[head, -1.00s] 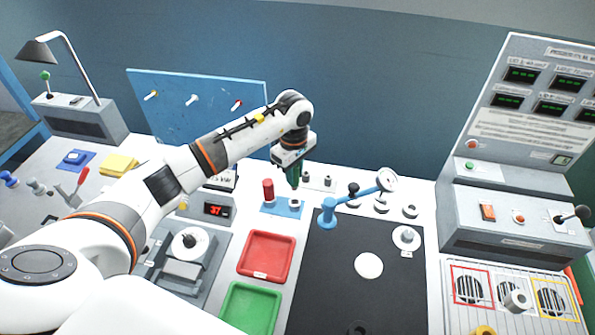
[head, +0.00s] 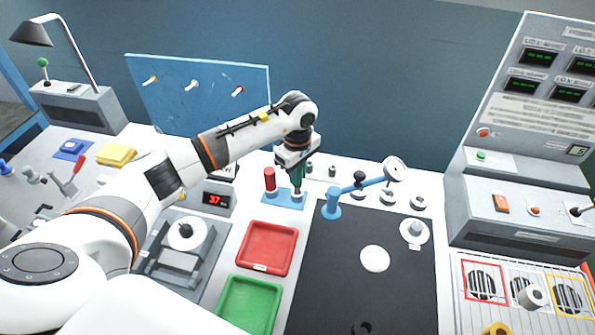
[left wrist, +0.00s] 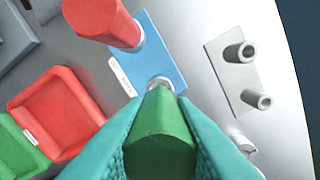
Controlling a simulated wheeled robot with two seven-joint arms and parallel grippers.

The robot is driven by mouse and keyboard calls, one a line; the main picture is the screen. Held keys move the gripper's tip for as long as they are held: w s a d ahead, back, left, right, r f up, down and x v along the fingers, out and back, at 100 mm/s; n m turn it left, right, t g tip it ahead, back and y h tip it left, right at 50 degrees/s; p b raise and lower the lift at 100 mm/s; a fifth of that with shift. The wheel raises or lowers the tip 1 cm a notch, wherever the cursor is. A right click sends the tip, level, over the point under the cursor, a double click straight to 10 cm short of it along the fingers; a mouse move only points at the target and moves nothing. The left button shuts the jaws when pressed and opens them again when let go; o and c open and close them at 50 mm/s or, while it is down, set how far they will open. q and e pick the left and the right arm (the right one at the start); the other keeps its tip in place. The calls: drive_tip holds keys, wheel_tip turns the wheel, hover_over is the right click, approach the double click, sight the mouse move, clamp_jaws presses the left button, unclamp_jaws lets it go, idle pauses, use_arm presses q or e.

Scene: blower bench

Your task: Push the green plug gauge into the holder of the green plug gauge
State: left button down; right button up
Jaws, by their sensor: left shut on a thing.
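The green plug gauge (left wrist: 160,135) is held between the teal fingers of my left gripper (left wrist: 158,150). In the head view my left gripper (head: 298,168) points down over the blue holder plate (head: 282,200), with the green gauge (head: 300,180) upright beneath it. In the left wrist view the gauge's far end meets the metal ring of its holder (left wrist: 164,83). I cannot tell how deep it sits in the ring. The red plug gauge (head: 270,180) stands beside it on the same plate. My right gripper is in neither view.
A red tray (head: 268,248) and a green tray (head: 248,305) lie in front of the plate. A blue stand with a dial gauge (head: 394,170) is close on the right, by the black mat (head: 340,270). A grey plate with two metal sockets (left wrist: 240,75) lies nearby.

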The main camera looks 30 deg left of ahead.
use_arm(q)
drive_tip(key=shift+f+b, duration=0.85)
drive_tip(key=shift+f, duration=0.2)
drive_tip(key=shift+f+b, duration=0.7)
drive_tip(key=shift+f, duration=0.05)
idle(1.1)
drive_tip(key=c, duration=1.1)
unclamp_jaws()
wheel_tip(320, 180, up, 12)
drive_tip(key=shift+r+b, duration=0.1)
drive_tip(key=shift+b, duration=0.7)
